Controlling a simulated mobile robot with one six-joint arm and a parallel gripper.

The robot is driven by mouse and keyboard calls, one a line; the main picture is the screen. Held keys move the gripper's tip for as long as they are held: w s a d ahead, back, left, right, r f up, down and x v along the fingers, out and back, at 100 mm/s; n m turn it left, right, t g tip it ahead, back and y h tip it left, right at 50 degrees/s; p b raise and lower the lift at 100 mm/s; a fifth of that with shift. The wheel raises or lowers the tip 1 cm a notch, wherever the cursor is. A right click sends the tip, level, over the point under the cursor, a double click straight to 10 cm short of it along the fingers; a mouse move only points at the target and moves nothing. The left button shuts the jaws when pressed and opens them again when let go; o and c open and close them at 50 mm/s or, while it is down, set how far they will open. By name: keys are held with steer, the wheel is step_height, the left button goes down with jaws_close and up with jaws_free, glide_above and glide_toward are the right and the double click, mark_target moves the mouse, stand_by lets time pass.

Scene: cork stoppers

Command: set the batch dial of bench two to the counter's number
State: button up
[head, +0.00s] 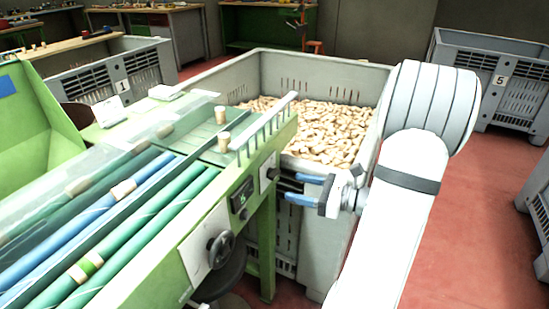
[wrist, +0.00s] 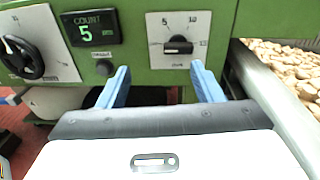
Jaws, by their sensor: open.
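The batch dial (wrist: 178,46) is a small black bar-shaped knob on a white plate, on the green bench front in the wrist view. Its bar lies roughly level; I cannot tell which end points. A 5 reads at the plate's upper left; the other marks are small and blurred. The counter (wrist: 89,28), a black display labelled COUNT, shows a green 5.
A black handwheel (wrist: 22,57) on a white plate is left of the counter, and a round dark button (wrist: 105,68) is below it. A grey crate (head: 345,80) full of corks stands close beside the bench.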

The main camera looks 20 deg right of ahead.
mark_target(277, 174)
steer(key=shift+m+t, duration=0.6)
steer(key=w+a, duration=0.1)
steer(key=w, duration=0.1)
steer(key=w+a+b, duration=0.1)
steer(key=w, duration=0.1)
steer(key=w+a, duration=0.1)
steer(key=w, duration=0.1)
steer(key=shift+w+r, duration=0.15)
steer(key=shift+w, duration=0.25)
steer(key=shift+c, duration=0.6)
